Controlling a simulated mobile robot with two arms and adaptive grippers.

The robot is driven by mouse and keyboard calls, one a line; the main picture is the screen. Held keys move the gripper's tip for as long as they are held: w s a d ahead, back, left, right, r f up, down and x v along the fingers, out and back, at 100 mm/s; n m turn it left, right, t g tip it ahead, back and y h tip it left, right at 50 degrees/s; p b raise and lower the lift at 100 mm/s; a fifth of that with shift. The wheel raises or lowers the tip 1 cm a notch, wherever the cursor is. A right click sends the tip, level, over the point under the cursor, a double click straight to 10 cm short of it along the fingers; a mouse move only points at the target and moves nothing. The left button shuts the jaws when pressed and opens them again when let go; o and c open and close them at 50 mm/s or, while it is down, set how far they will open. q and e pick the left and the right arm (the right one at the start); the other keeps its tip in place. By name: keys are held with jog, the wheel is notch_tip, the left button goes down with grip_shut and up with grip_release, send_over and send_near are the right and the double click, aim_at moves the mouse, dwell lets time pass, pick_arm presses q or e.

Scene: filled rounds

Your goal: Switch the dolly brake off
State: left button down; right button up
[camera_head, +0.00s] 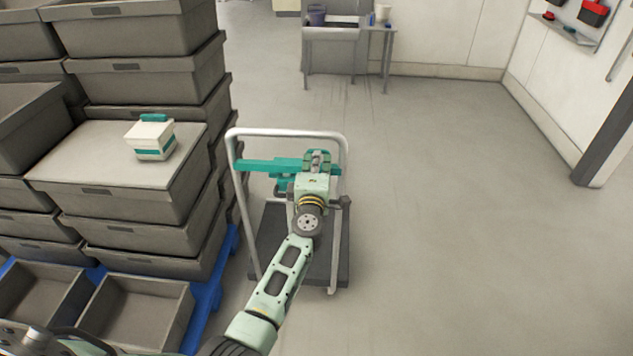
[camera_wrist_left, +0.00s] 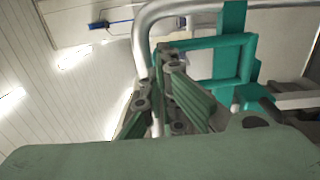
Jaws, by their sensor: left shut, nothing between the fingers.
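The dolly has a dark flat deck (camera_head: 265,250) and an upright silver tube handle (camera_head: 285,132). The handle also shows in the wrist view (camera_wrist_left: 180,8). A teal crossbar (camera_head: 258,166) spans the handle, and teal framing shows close up in the wrist view (camera_wrist_left: 235,22). I cannot tell which part is the brake control or how it is set; my arm covers part of that area. My left gripper (camera_head: 318,157) is shut and empty at the handle, by the right part of the crossbar. In the wrist view its ribbed fingers (camera_wrist_left: 175,85) appear beside the teal framing; contact is unclear.
Stacks of grey crates (camera_head: 135,215) stand left of the dolly, with a white and teal box (camera_head: 151,137) on one. A blue pallet (camera_head: 213,290) lies under the crates. A small table (camera_head: 382,29) stands at the back. The floor right of the dolly is clear.

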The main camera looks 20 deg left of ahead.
pick_arm(q)
jog(key=shift+w+a+r, duration=0.15)
jog(key=shift+w+r, duration=0.1)
jog(key=shift+w, duration=0.45)
dwell(0.3)
